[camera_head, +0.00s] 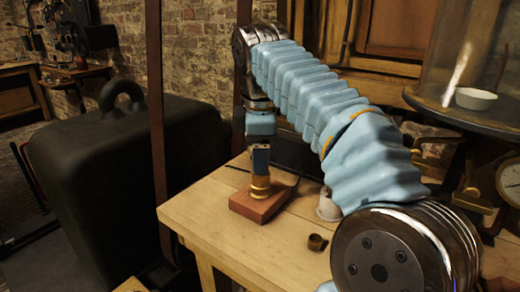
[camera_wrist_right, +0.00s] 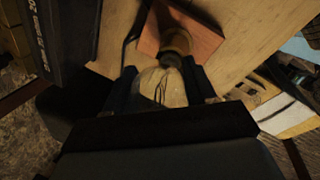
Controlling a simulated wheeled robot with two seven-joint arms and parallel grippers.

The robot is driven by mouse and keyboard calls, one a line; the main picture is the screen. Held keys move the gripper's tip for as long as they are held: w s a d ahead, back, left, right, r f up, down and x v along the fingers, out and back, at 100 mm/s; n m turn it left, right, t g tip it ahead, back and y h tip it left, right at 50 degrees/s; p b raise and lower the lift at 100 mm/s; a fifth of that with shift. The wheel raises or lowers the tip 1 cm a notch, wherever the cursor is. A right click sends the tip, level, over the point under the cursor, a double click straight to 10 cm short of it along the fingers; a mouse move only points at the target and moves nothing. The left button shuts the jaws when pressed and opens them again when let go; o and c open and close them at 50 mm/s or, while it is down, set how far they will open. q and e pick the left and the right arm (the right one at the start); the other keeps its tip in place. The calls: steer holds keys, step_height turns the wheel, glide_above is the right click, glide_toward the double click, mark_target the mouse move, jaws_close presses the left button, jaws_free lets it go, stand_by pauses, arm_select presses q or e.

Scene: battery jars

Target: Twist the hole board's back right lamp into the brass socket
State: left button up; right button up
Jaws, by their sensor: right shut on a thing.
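The brass socket (camera_head: 260,187) stands on a reddish wooden block (camera_head: 262,207) near the left end of the table in the head view. My right gripper (camera_head: 260,160) points down directly above it, shut on the lamp. In the right wrist view the lamp's clear glass bulb (camera_wrist_right: 158,86) with its filament sits between the two fingers (camera_wrist_right: 162,88). The lamp's dark base end meets the brass socket (camera_wrist_right: 178,40); whether it is threaded in cannot be told. In the head view the fingers hide the lamp. The hole board cannot be made out. My left gripper is not in view.
A small brown cup (camera_head: 317,242) lies in front on the table (camera_head: 225,235). A whitish object (camera_head: 328,206) stands right of the block, partly behind my arm. A thin dark rod (camera_head: 238,169) lies behind the block. A large dark weight (camera_head: 95,185) is at left.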

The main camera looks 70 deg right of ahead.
steer(key=shift+m+g, duration=0.3)
steer(key=shift+m, duration=0.7)
steer(key=m+p, duration=0.1)
steer(key=m, duration=0.1)
steer(key=shift+s+m+g, duration=0.15)
steer(key=shift+m+g, duration=0.15)
steer(key=shift+m, duration=0.1)
steer(key=m, duration=0.2)
steer(key=shift+m+g, duration=0.3)
steer(key=o, duration=1.2)
steer(key=shift+o, duration=0.2)
steer(key=v, duration=0.7)
steer(key=shift+r, duration=0.25)
